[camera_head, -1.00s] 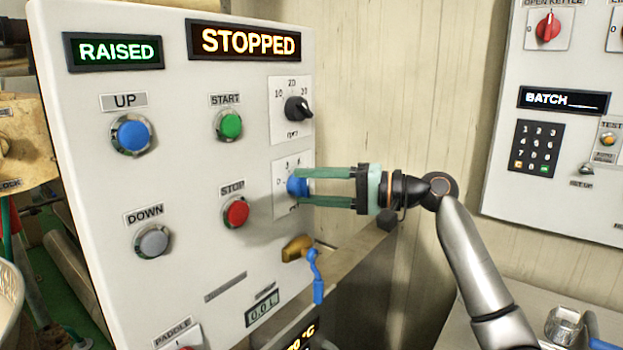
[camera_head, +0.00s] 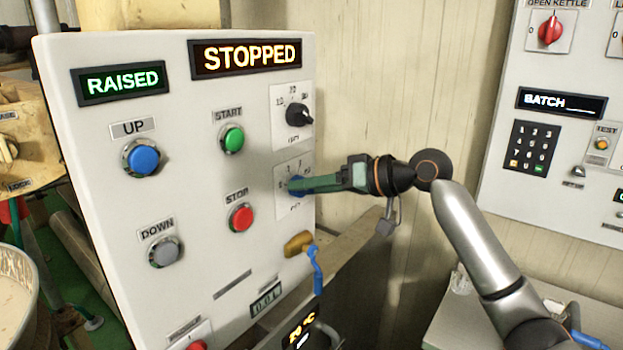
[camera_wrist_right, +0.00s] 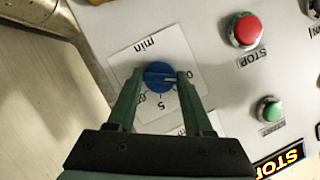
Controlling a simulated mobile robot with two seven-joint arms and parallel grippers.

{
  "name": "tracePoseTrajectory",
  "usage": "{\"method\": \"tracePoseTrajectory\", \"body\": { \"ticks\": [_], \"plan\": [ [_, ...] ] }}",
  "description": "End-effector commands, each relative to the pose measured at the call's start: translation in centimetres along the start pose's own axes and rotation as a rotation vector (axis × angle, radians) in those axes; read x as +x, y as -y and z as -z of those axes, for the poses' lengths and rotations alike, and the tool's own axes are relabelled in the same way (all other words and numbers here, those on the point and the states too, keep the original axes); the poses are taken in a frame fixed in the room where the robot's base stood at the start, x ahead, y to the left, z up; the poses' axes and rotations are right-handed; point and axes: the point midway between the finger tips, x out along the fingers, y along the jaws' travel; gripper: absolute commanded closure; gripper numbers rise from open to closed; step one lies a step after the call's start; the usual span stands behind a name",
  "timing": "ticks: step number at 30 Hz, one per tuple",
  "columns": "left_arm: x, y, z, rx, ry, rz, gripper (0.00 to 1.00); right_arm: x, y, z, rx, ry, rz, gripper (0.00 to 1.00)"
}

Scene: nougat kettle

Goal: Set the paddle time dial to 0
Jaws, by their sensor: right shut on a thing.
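The paddle time dial is a blue round knob (camera_wrist_right: 152,77) on a white plate marked "min" (camera_wrist_right: 143,48). In the wrist view its pale pointer line lies about level across its face, and a "5" shows on the plate. My right gripper (camera_wrist_right: 157,84) is shut on the knob, one finger on each side. In the head view the gripper (camera_head: 303,185) reaches in from the right and hides most of the blue knob (camera_head: 294,188). My left gripper is not in view.
A black dial (camera_head: 297,115) sits just above on the panel (camera_head: 200,255). The red STOP button (camera_head: 241,218) and green START button (camera_head: 232,139) are to the left. A brass valve with a blue handle (camera_head: 316,270) sits below. Displays read RAISED and STOPPED.

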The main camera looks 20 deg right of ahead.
Motion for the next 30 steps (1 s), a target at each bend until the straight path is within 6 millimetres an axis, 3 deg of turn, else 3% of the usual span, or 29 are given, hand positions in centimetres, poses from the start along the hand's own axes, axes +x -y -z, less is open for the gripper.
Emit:
{"method": "tracePoseTrajectory", "body": {
  "ticks": [10, 26, 27, 30],
  "plan": [
    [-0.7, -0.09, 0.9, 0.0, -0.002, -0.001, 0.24, -0.02, 0.15, 0.05, -0.13, -0.001, -0.053, 1.0],
    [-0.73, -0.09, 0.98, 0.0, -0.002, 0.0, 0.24, 0.0, 0.11, 0.01, -0.152, -0.002, -0.063, 1.0],
    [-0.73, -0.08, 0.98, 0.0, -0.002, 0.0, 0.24, 0.0, 0.11, 0.01, -0.152, -0.002, -0.063, 0.47],
    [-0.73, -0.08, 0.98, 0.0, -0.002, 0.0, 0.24, 0.0, 0.11, 0.01, -0.152, -0.002, -0.063, 0.35]
  ]
}}
